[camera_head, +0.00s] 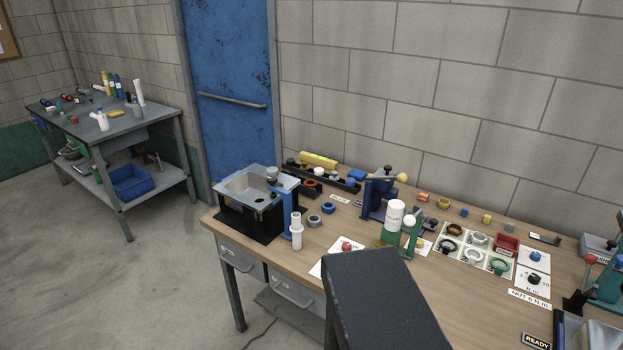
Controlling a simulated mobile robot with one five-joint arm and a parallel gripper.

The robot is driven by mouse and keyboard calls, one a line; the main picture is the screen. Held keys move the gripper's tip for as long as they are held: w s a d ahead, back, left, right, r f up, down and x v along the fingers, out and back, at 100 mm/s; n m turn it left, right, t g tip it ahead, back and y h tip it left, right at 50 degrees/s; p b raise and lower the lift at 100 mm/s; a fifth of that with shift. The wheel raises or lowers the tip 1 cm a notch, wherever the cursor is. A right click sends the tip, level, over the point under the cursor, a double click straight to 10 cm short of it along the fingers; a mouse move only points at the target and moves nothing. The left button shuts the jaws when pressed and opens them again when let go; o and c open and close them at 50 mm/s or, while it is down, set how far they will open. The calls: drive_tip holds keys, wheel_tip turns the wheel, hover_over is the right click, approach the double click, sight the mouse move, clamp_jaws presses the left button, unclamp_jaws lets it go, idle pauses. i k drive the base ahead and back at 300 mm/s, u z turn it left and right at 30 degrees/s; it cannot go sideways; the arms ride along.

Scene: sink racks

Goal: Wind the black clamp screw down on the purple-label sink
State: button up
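One grey sink basin (236,188) sits in a black rack (238,220) at the left end of the wooden workbench. A blue upright part (287,208) stands at the rack's right side, with a grey round piece (272,174) near the basin's back right. No purple label can be made out on this sink. I cannot pick out the black clamp screw with certainty; small dark parts show in and around the basin.
The wooden workbench (470,212) also holds a blue vise (380,197), a white bottle (395,215), a white pipe fitting (296,232), a red tray (506,243) and several rings. Open floor (120,280) lies left.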

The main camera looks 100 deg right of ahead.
sight(271, 180)
drive_tip(key=z, duration=1.6)
drive_tip(key=k, duration=0.75)
drive_tip(key=u, duration=0.3)
drive_tip(key=i, duration=0.5)
drive_tip(key=z, duration=0.1)
